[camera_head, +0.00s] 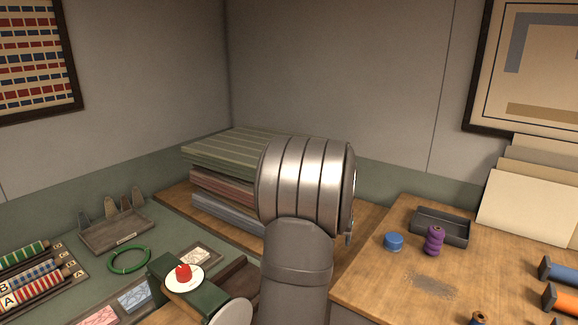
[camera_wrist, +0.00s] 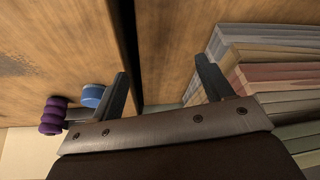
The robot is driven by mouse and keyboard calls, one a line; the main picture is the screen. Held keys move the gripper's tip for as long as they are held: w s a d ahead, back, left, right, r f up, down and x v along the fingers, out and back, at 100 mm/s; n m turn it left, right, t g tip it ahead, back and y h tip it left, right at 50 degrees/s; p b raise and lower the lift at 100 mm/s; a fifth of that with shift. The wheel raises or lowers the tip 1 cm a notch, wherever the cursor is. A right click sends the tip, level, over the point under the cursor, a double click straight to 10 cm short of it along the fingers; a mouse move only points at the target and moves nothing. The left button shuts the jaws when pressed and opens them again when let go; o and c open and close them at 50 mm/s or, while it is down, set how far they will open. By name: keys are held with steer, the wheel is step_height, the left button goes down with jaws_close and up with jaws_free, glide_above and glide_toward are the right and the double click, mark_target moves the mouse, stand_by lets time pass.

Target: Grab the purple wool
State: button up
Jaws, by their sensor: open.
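The purple wool (camera_head: 433,240) is a small ribbed spool standing upright on the right wooden counter, in front of a dark tray. In the wrist view the purple wool (camera_wrist: 53,116) shows at the left edge, outside my left finger. My gripper (camera_wrist: 162,85) is open and empty, with its fingers spread over the gap between the counter and the stacked cloth. The gripper is apart from the wool. In the head view my arm hides its fingers.
A blue round item (camera_head: 393,241) stands just left of the wool; the dark tray (camera_head: 441,227) is behind it. Stacked folded cloth (camera_head: 228,185) is beside my arm. The counter's front middle is mostly clear.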

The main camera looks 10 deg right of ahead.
steer(key=shift+c, duration=0.3)
steer(key=m+g+h, duration=0.2)
steer(key=m, duration=0.7)
glide_toward(432, 235)
steer(key=shift+n, duration=0.3)
steer(key=x, duration=0.7)
steer(key=shift+s+f, duration=0.1)
steer(key=shift+s, duration=0.05)
steer(key=shift+x, duration=2.95)
steer(key=shift+c, duration=0.5)
steer(key=c, duration=1)
